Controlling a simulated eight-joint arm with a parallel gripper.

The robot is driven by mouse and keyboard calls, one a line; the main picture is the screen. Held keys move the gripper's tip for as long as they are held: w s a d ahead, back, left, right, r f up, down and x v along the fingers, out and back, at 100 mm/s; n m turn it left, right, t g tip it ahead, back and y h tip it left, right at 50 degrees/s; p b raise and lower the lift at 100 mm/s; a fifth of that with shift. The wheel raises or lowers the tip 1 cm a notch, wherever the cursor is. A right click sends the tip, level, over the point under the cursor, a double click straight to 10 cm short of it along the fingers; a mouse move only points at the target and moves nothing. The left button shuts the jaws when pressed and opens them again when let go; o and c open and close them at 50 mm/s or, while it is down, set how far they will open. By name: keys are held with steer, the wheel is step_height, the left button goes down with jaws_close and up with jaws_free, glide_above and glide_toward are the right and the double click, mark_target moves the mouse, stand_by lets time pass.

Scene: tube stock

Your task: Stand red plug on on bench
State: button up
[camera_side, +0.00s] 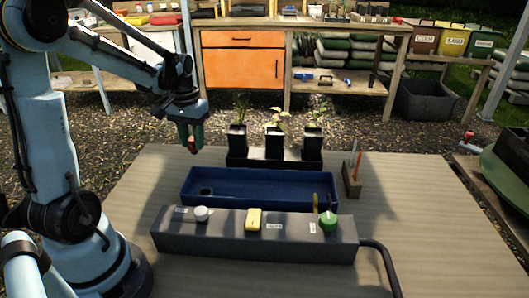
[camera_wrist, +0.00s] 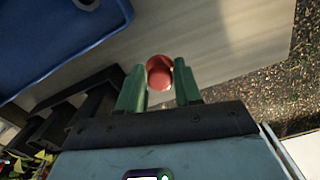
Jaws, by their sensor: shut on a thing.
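The red plug (camera_wrist: 160,75) is a round red piece between the two green fingers of my gripper (camera_wrist: 159,88) in the wrist view. My gripper is shut on it. In the side view my gripper (camera_side: 191,143) hangs above the far left part of the bench (camera_side: 420,225), and a little red of the plug (camera_side: 192,149) shows between the fingers. The plug looks held clear of the bench top; the exact height is hard to tell. Its lower end is not clearly visible.
A blue tray (camera_side: 262,204) lies on the bench, with a grey box (camera_side: 200,240) bearing white, yellow and green pieces in front. Black pots with plants (camera_side: 274,145) stand behind the tray. A wooden block (camera_side: 351,181) stands right. The bench's right side is clear.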

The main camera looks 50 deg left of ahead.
steer(key=shift+a+f, duration=0.2)
steer(key=shift+f, duration=2.45)
steer(key=shift+f, duration=0.35)
steer(key=o, duration=1.1)
steer(key=shift+o, duration=0.2)
steer(key=shift+r, duration=0.1)
step_height(320, 180, up, 12)
steer(key=shift+f, duration=0.1)
